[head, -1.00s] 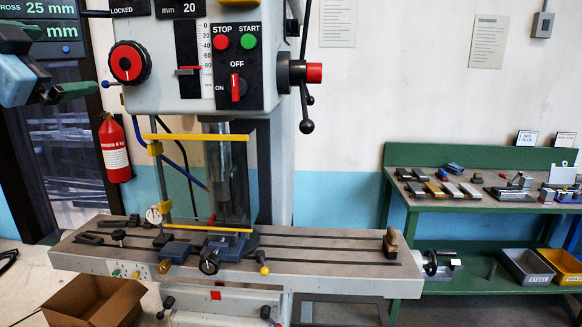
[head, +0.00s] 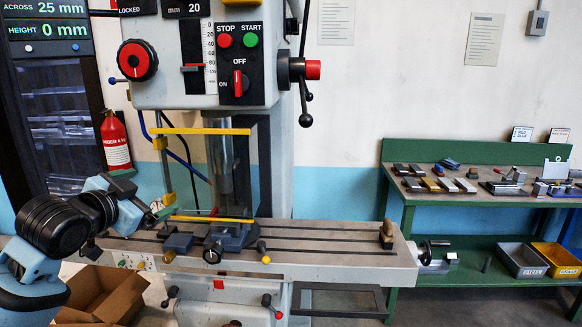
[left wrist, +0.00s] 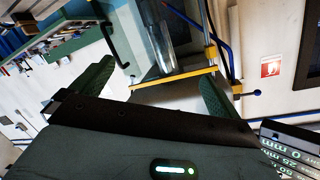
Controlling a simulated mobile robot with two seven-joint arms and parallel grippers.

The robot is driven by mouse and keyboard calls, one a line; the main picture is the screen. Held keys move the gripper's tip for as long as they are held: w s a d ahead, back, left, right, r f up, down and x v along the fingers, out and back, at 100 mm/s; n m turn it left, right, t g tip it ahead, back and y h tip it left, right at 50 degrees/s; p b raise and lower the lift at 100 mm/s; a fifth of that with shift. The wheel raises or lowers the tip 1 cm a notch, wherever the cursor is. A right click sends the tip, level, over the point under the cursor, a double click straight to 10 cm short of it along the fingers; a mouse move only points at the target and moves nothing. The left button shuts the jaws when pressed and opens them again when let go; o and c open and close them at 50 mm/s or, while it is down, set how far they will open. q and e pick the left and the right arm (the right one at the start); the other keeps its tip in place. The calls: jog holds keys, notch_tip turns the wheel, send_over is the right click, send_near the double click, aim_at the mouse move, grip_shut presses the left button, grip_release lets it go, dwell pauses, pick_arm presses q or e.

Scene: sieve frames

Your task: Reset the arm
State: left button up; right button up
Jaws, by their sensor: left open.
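My left gripper (head: 147,192) is in the lower left of the head view, in front of the left end of the drill press table (head: 330,259). Its green fingers point toward the yellow-barred guard (head: 205,131) around the spindle. In the left wrist view the two green fingers (left wrist: 155,90) stand wide apart with nothing between them. The guard's yellow bar (left wrist: 172,77) shows beyond the fingers, and I cannot tell the exact gap. My right gripper is in neither view.
An open cardboard box (head: 110,290) is below the left arm. A red fire extinguisher (head: 115,142) hangs on the left wall. A small vise (head: 228,238) sits on the press table. A green workbench (head: 400,200) with metal parts and bins stands at right.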

pick_arm(q)
jog(key=s+d+f+n+g, duration=0.1)
jog(key=s+d+f, duration=0.15)
jog(key=f, duration=0.85)
jog(key=s+d+f+n+g, duration=0.1)
jog(key=s+f, duration=0.3)
jog(key=f, duration=0.7)
jog(key=s+d+f+n+g, duration=0.15)
jog(key=s+f, duration=0.25)
jog(key=f, duration=0.7)
jog(key=s+d+f+n+g, duration=0.1)
jog(key=s+f, duration=0.8)
jog(key=s, duration=0.4)
jog(key=s+d+f+n+g+y, duration=0.1)
jog(key=s+d+f+n, duration=0.1)
jog(key=s+f, duration=0.7)
jog(key=s, duration=0.4)
jog(key=shift+s+f, duration=0.2)
jog(key=shift+f, duration=0.05)
jog(key=shift+d, duration=0.15)
jog(key=shift+w, duration=0.1)
